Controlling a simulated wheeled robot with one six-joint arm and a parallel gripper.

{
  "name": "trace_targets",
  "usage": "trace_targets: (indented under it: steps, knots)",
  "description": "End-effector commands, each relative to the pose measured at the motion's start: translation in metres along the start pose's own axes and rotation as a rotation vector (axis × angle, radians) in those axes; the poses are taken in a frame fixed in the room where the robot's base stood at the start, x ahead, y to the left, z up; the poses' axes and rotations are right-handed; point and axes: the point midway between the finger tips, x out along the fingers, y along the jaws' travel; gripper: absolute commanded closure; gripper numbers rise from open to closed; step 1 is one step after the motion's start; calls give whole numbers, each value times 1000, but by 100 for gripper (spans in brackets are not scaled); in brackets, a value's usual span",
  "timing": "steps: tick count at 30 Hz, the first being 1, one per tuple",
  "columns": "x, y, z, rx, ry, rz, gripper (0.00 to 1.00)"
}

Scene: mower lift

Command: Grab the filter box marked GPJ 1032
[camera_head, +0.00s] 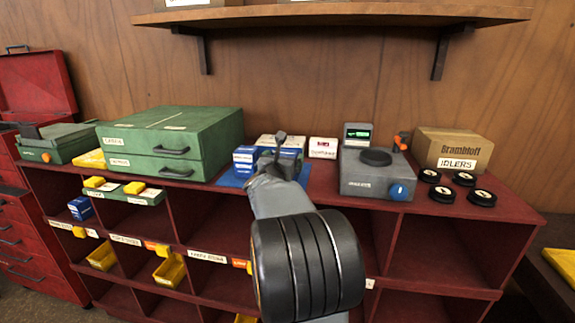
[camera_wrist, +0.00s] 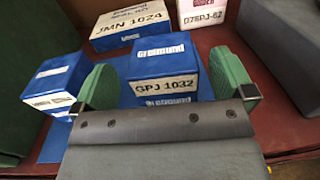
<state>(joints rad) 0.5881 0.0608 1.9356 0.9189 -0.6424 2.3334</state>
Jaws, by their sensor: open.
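The filter box marked GPJ 1032 (camera_wrist: 167,70) is blue with a white label. In the wrist view it stands upright between and just beyond the two green fingertips. My gripper (camera_wrist: 168,82) is open, with a finger on either side of the box's near part; I cannot tell whether either touches it. In the head view my gripper (camera_head: 279,150) is over the blue mat, and the arm partly hides the GPJ 1032 box (camera_head: 291,155) there.
A white-and-blue box marked JMN 1024 (camera_wrist: 130,27) stands behind. Another blue box (camera_wrist: 57,82) is close to the left finger. A white box (camera_wrist: 203,14) is at the back right. A grey device (camera_head: 375,181) stands right of the mat, green cases (camera_head: 176,142) left.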

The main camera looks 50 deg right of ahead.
Motion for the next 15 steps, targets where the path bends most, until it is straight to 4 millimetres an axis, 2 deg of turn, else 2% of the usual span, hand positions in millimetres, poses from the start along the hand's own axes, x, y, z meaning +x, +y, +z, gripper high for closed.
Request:
trace_targets:
  steps: [6, 15]
  knots:
    - [29, -1, 3, -2, 2, -2, 0]
    - [38, -1, 2, -1, 1, 0, 0]
